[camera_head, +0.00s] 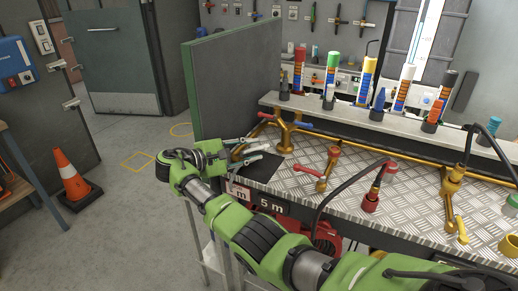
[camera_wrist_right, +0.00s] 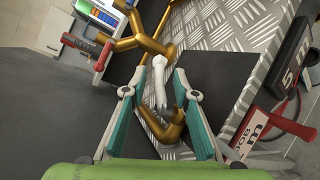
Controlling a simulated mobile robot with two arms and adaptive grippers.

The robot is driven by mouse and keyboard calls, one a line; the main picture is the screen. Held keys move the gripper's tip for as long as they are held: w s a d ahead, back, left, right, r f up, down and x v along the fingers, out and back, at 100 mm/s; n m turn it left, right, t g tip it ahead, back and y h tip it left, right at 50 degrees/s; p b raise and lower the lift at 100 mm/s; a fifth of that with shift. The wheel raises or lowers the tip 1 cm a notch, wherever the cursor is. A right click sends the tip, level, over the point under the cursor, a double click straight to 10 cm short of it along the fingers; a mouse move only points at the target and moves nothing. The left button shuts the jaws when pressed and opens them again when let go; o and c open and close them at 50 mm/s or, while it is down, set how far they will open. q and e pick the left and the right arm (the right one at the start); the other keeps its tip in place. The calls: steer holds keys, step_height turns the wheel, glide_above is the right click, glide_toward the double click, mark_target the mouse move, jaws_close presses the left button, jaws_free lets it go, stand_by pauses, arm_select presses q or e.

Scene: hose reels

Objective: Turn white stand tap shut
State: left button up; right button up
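The white tap handle (camera_wrist_right: 159,78) sits on a brass stand pipe at the near left corner of the bench. In the wrist view it lies between my right gripper's (camera_wrist_right: 161,93) two teal-padded fingers, with a gap visible on each side. A curved brass spout (camera_wrist_right: 168,128) is below the handle, closer to my palm. In the head view my right gripper (camera_head: 256,150) reaches the stand from the left with its fingers apart; the white handle is hard to separate from the fingers there. My left gripper is not in view.
The brass stand also carries a red handle (camera_wrist_right: 82,45) and a blue handle (camera_head: 303,124). A red-handled tap (camera_head: 322,184) stands to the right on the checker-plate bench (camera_head: 345,210). A green-grey panel (camera_head: 238,85) rises behind my gripper. An orange cone (camera_head: 70,178) is on the floor.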

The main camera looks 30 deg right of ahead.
steer(key=v, duration=0.8)
steer(key=shift+a, duration=0.3)
steer(key=shift+r, duration=0.15)
